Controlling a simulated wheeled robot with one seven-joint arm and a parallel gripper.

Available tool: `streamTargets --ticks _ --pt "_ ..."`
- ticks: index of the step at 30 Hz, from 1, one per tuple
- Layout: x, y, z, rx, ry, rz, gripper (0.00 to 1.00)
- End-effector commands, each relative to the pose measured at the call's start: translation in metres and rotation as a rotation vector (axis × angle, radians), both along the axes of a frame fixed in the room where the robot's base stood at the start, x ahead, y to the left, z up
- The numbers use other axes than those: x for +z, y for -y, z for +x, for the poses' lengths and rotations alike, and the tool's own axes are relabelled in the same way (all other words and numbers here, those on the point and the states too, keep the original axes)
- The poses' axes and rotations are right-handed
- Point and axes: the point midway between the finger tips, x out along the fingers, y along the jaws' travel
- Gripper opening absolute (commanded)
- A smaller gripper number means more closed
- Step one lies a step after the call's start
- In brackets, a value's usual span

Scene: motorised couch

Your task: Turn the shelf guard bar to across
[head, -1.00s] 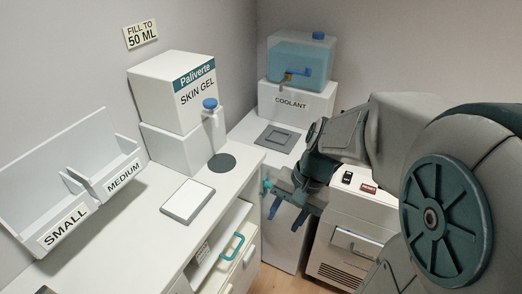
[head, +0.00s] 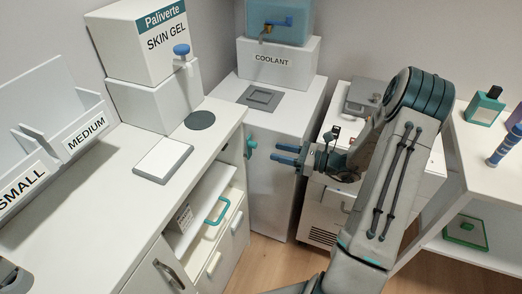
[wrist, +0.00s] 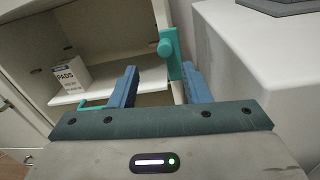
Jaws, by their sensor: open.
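The shelf guard bar (wrist: 173,62) is a teal bar with a round knob, standing upright at the right edge of the cabinet's open shelf space in the wrist view. In the head view, a small teal part of it (head: 250,148) shows at the counter cabinet's right end. My gripper (head: 274,154) is open and empty, with its blue fingers pointing left towards the bar. In the wrist view my gripper (wrist: 160,72) has the bar appearing between its fingertips, nearer the right one. I cannot tell whether they touch.
The white coolant stand cabinet (head: 275,185) is close on the right of the bar. A skin gel dispenser (head: 150,45) stands on the counter (head: 130,215). Floor shows between the cabinets.

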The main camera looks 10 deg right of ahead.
Motion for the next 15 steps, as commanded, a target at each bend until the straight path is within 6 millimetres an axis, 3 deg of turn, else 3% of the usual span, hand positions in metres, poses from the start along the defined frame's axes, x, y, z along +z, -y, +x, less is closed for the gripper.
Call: streamTargets --ticks 4,15 --pt "-0.004 -0.001 0.008 -0.025 -0.007 0.028 0.43" --pt "-0.004 -0.047 0.037 -0.024 -0.006 0.025 0.43"
